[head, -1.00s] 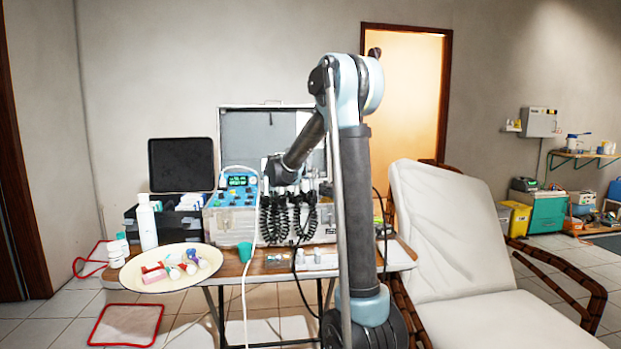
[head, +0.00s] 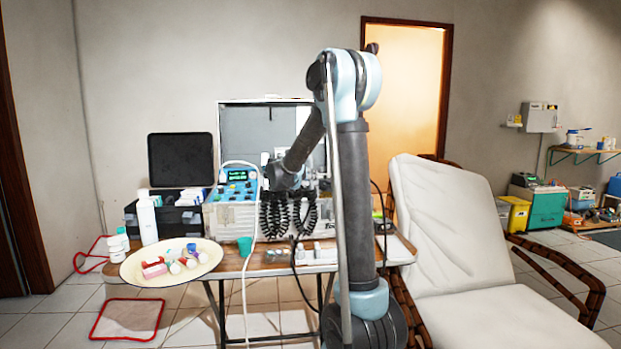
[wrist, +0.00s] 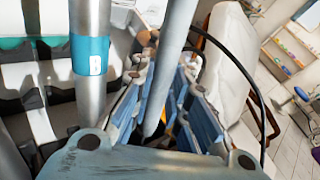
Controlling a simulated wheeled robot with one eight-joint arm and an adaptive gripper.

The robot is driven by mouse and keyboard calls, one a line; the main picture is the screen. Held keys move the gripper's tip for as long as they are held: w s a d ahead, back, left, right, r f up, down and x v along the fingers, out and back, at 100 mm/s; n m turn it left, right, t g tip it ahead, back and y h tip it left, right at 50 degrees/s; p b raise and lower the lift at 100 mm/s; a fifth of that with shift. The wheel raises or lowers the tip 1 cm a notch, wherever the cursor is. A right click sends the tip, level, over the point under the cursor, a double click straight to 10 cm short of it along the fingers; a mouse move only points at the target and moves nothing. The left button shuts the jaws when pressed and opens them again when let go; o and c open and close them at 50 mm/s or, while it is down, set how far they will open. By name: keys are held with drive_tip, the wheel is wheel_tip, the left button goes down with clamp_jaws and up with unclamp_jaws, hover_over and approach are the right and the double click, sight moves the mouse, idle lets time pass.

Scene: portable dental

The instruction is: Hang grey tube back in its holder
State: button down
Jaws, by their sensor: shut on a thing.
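A plain grey tube (wrist: 176,62) runs between the two blue-padded fingers of my gripper (wrist: 165,80) in the wrist view. The gripper is shut on it, and the tube's lower end is partly hidden by the gripper's body. In the head view my gripper is at the front of the dental unit (head: 228,218), above the black coiled hoses, and my own wrist mostly hides it. Another grey tube with a blue band marked B (wrist: 90,55) stands to the left of the fingers, apart from the held one. I cannot make out the empty holder.
Black coiled hoses (head: 275,215) hang at the unit's front. A cream tray (head: 200,265) with small items, a white bottle (head: 147,218) and a green cup (head: 245,246) stand on the table to the left. A white reclining chair (head: 445,220) is on the right.

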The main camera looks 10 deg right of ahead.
drive_tip(key=c, duration=1.5)
unclamp_jaws()
drive_tip(key=shift+o, duration=0.2)
drive_tip(key=v, duration=0.8)
